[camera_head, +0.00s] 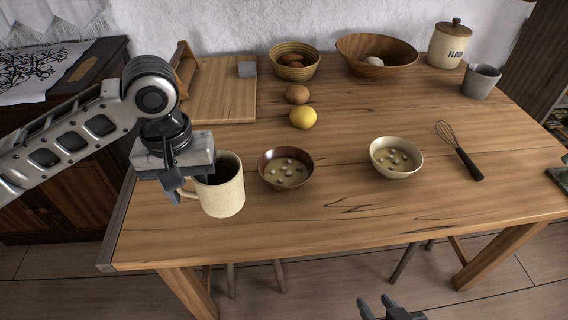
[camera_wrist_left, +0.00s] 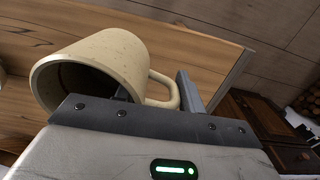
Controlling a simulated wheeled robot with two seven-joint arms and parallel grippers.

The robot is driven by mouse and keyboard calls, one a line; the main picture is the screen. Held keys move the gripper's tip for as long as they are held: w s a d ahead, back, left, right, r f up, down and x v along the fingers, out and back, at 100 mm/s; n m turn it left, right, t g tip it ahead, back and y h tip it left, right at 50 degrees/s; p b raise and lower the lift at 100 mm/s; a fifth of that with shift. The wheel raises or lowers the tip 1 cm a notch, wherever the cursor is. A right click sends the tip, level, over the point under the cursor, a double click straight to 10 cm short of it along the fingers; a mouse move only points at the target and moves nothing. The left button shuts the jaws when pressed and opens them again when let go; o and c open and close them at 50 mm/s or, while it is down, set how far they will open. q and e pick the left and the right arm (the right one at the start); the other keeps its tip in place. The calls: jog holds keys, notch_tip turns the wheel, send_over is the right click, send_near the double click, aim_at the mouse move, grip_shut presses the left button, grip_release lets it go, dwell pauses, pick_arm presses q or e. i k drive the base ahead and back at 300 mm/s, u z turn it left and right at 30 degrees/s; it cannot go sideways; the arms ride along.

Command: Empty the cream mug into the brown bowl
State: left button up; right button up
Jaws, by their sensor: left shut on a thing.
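The cream mug (camera_head: 224,195) is left of the brown bowl, close to upright, its inside dark. I cannot tell what it holds, or whether its base touches the table. My left gripper (camera_head: 178,186) is shut on its handle, which also shows in the left wrist view with the mug (camera_wrist_left: 118,58). The brown bowl (camera_head: 268,181) stands on the table just right of the mug, apart from it. It holds a tan liquid with several pale lumps. My right gripper (camera_head: 377,308) is open and empty at the bottom of the head view, in front of the table.
A cream bowl (camera_head: 396,172) with similar contents stands to the right, beside a whisk (camera_head: 460,152). A lemon (camera_head: 303,117), a brown egg (camera_head: 297,94), a basket (camera_head: 311,66) and a wooden bowl (camera_head: 400,61) lie behind. The table (camera_head: 330,215) is clear in front of the bowls.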

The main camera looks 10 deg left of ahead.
aim_at(284, 168)
jog(key=z, duration=1.75)
jog(key=k, duration=0.7)
jog(key=u, duration=1)
jog(key=i, duration=0.5)
jog(key=u, duration=0.05)
